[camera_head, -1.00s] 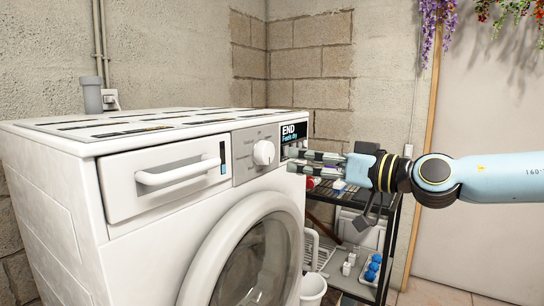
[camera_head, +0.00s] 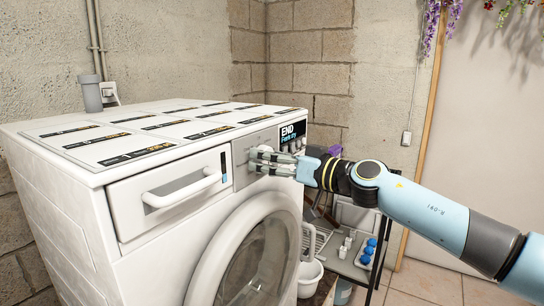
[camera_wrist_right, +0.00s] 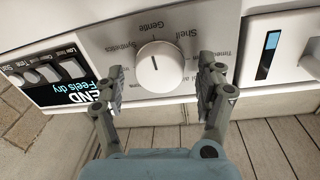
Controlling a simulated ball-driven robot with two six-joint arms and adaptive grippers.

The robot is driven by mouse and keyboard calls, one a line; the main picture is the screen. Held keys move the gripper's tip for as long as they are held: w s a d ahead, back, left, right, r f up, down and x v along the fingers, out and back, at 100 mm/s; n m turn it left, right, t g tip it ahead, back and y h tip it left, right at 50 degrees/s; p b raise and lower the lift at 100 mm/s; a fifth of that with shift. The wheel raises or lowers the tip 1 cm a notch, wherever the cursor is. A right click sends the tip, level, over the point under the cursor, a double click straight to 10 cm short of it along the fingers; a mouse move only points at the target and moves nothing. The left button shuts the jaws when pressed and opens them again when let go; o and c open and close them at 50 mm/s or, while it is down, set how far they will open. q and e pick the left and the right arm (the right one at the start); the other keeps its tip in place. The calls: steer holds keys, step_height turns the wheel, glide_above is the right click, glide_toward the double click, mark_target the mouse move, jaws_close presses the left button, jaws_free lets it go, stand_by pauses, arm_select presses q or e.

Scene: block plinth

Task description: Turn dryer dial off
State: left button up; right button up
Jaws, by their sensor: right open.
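The dryer (camera_head: 150,220) is a white front-loading machine at the left and middle of the head view. Its round white dial (camera_wrist_right: 159,70) sits on the grey control panel (camera_wrist_right: 110,45), which appears upside down in the right wrist view. My right gripper (camera_head: 262,160) is open in front of the panel. In the wrist view its two fingers (camera_wrist_right: 161,84) stand on either side of the dial, with visible gaps to it. My left gripper is not in view.
The display (camera_head: 292,133) beside the dial reads END, Feels dry. The drawer handle (camera_head: 182,190) juts out left of the panel. The round door (camera_head: 255,262) is below. A dark rack (camera_head: 375,255) with small items stands to the right, near a wall.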

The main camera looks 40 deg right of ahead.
steer(key=c, duration=1.2)
steer(key=shift+o, duration=0.2)
steer(key=shift+n, duration=0.3)
